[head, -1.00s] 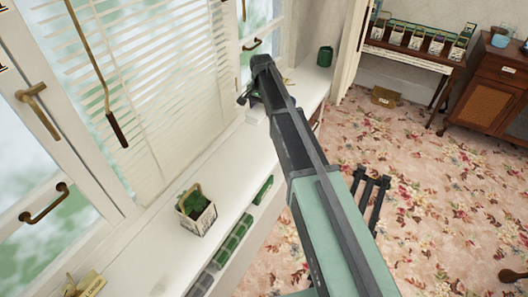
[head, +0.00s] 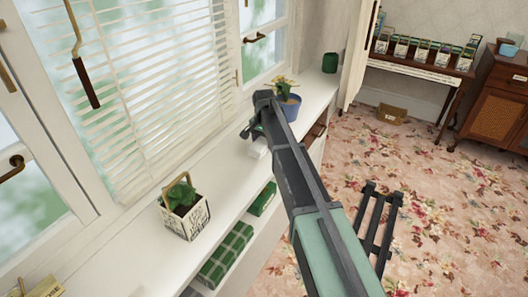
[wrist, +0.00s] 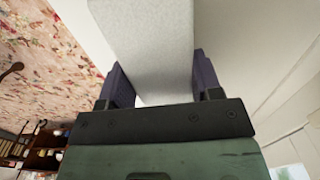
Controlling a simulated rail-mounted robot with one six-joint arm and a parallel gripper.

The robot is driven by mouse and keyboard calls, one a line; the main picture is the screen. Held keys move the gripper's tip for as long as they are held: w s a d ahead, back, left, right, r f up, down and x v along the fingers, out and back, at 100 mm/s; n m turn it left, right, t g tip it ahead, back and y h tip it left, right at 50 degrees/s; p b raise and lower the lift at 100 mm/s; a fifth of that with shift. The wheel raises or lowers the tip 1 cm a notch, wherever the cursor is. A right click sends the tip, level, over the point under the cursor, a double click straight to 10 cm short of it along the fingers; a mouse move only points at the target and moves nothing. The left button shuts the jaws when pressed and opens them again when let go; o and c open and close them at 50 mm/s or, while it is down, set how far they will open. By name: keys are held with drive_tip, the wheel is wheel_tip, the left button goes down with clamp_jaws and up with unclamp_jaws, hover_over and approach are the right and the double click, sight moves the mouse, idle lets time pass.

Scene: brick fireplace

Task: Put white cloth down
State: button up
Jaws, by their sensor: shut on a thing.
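My gripper (wrist: 162,82) is shut on the white cloth (wrist: 150,45), which fills the space between its two dark fingers in the wrist view. The cloth looks like a flat, pale, block-like piece extending out past the fingertips. In the head view, my gripper (head: 254,129) is over the white window sill counter (head: 225,180), and a small part of the cloth (head: 258,149) shows below it. The arm hides part of it. I cannot tell whether the cloth touches the counter.
A potted plant in a blue pot (head: 289,106) stands just beyond my gripper. A plant in a patterned box (head: 186,218) stands nearer on the counter. A green canister (head: 330,62) is at the far end. The counter between the box and my gripper is clear.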

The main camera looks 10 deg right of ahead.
sight(264, 140)
drive_tip(key=shift+f, duration=0.55)
drive_tip(key=o, duration=0.4)
drive_tip(key=shift+f, duration=0.1)
drive_tip(key=shift+c, duration=0.2)
drive_tip(key=o, duration=0.5)
drive_tip(key=shift+c, duration=0.2)
wheel_tip(264, 140, up, 13)
drive_tip(key=p, duration=1.3)
drive_tip(key=s+a+n, duration=0.1)
drive_tip(key=s+n, duration=0.7)
drive_tip(key=s, duration=2.5)
drive_tip(key=shift+s+f+b, duration=0.2)
drive_tip(key=shift+f+b, duration=0.05)
drive_tip(key=shift+b, duration=0.05)
